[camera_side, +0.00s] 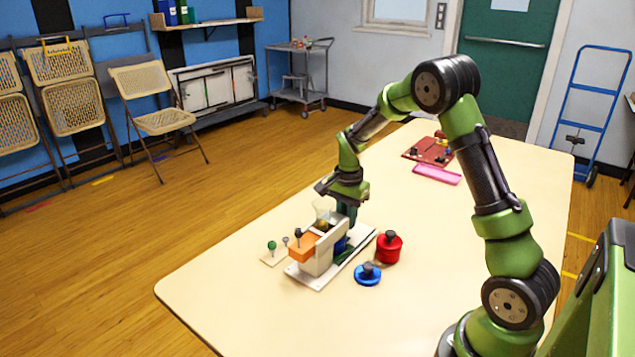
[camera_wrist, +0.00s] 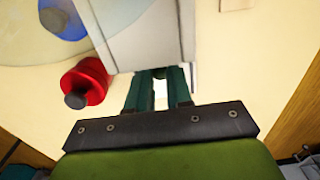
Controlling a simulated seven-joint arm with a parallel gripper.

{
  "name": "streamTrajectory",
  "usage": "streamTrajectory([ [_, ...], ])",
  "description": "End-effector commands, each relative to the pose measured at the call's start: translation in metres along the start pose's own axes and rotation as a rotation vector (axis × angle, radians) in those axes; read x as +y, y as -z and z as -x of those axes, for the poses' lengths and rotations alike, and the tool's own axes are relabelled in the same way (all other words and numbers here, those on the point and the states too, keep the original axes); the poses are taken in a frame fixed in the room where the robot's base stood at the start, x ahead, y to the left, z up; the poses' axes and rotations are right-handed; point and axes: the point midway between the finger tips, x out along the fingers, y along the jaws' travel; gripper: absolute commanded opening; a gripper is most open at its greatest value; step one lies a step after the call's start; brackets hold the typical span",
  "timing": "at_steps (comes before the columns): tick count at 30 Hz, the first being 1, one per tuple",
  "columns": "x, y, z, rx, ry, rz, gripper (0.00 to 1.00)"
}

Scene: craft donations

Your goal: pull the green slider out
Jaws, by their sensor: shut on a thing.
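A white and grey block device with a white base (camera_side: 363,240) stands on the table. An orange slider (camera_side: 304,246) with a dark knob sticks out of its left side. My gripper (camera_side: 347,220) points down at the device's far right side, its teal fingers partly hidden by the device. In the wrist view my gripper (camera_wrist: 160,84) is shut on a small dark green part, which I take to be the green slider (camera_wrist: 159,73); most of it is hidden. A dark green piece (camera_side: 343,254) also shows low on the base; I cannot tell whether it belongs to the slider.
A red knobbed cylinder (camera_side: 389,248) and a blue knobbed disc (camera_side: 367,275) stand right of the device. A small board with a green-knobbed peg (camera_side: 272,246) lies to its left. A pink tray (camera_side: 437,174) and red board (camera_side: 424,152) lie farther back. The table's front is clear.

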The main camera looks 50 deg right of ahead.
Motion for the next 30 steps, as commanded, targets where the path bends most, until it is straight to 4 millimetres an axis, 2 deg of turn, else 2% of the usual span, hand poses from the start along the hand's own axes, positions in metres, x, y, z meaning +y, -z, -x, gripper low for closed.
streamTrajectory([
  [30,-0.001,0.074,0.001,0.004,0.004,-0.002,0.00],
])
